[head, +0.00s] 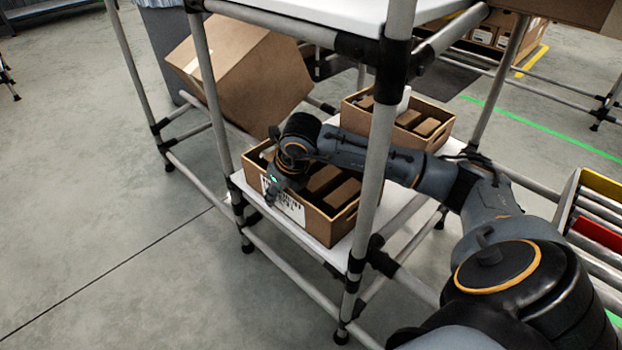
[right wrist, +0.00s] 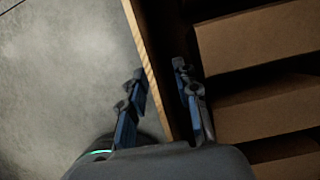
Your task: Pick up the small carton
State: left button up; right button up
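Several small brown cartons (head: 343,194) lie tilted in an open cardboard box (head: 335,229) on the lower white shelf. In the right wrist view the small cartons (right wrist: 262,40) sit side by side to the right of my fingers. My right gripper (head: 271,193) is over the left end of this box. In the right wrist view my right gripper (right wrist: 160,78) is open, with one finger on each side of the box's wall (right wrist: 152,70). No carton is between the fingers. My left gripper is not in view.
Grey rack posts (head: 370,185) stand close to my right arm. A second open box (head: 449,128) with cartons stands behind. A large tilted carton (head: 245,75) is at the upper left. A white upper shelf (head: 300,12) lies above. Floor is clear at left.

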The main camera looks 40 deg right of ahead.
grip_shut()
